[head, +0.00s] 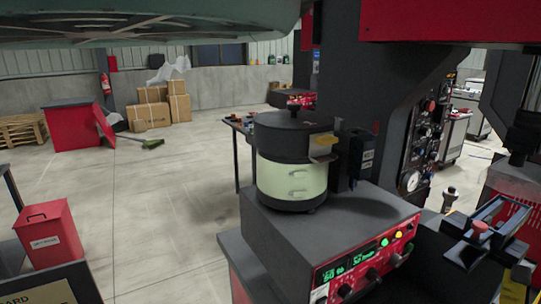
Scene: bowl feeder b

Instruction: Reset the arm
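No arm or gripper that I can make out as mine shows in the head view. The bowl feeder (292,180), a dark round bowl on a pale green drum base, stands on a grey-topped control cabinet (265,228) at the centre. A small yellowish chute piece (322,142) sits at the bowl's right rim. The inside of the bowl is hidden.
A control panel (365,265) with lit green displays and knobs fronts the cabinet. A dark machine column (355,85) rises behind it. A fixture with a red knob (480,228) is at right. A red box (46,235) stands lower left. The left-centre floor is clear.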

